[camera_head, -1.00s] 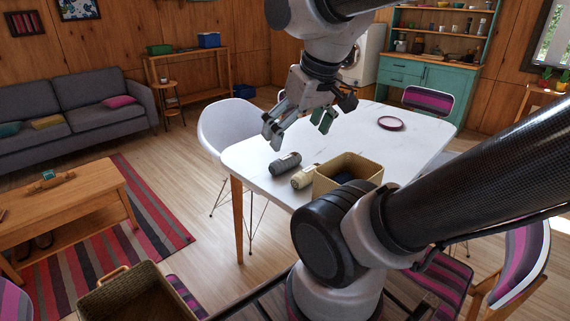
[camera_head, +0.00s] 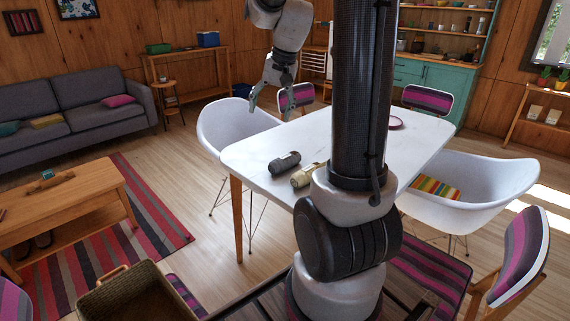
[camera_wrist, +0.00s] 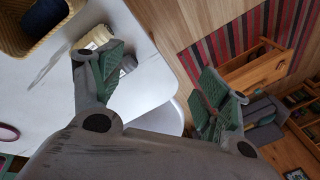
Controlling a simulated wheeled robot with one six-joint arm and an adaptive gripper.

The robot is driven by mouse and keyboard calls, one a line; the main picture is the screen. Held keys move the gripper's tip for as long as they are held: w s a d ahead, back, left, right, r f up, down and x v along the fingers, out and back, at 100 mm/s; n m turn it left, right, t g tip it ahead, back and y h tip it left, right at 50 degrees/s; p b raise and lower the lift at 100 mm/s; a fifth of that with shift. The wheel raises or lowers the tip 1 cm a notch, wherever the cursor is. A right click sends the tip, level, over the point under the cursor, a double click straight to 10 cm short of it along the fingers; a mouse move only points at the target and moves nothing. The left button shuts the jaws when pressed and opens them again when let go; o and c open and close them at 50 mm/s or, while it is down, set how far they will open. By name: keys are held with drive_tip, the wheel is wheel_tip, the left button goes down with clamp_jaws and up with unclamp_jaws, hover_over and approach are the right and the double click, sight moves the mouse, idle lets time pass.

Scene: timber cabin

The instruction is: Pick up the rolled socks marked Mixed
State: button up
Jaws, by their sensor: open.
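Two rolled socks lie side by side on the white table (camera_head: 258,152). One roll is dark grey (camera_head: 284,163) and the other is beige (camera_head: 306,176), to its right. I cannot read a Mixed label on either. In the wrist view the beige roll (camera_wrist: 97,38) and the grey roll (camera_wrist: 129,64) show near the table's edge, the grey one partly hidden by a finger. My gripper (camera_head: 270,107) is open and empty, raised above the far left part of the table, beyond both rolls. Its green-padded fingers (camera_wrist: 146,68) stand wide apart.
A woven basket (camera_wrist: 72,36) with something dark inside stands beside the beige roll; my arm hides it in the head view. A purple-rimmed plate (camera_head: 396,123) lies toward the table's far right. White chairs (camera_head: 228,125) and striped-cushion chairs surround the table. A coffee table (camera_head: 70,205) stands left.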

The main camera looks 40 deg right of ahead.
drive_tip(key=w+d+f+m, duration=0.5)
drive_tip(key=w+d+f, duration=0.4)
drive_tip(key=d+f, duration=0.2)
drive_tip(key=m+y, duration=0.1)
drive_tip(key=m, duration=0.2)
hover_over(287, 157)
drive_tip(key=s+d, duration=0.2)
wheel_tip(287, 157, down, 10)
drive_tip(key=x, duration=0.3)
drive_tip(key=shift+f, duration=0.1)
drive_tip(key=x, duration=0.5)
drive_tip(key=shift+w+a+f, duration=0.1)
drive_tip(key=shift+w+a, duration=0.05)
drive_tip(key=shift+a, duration=0.05)
drive_tip(key=c, duration=1.2)
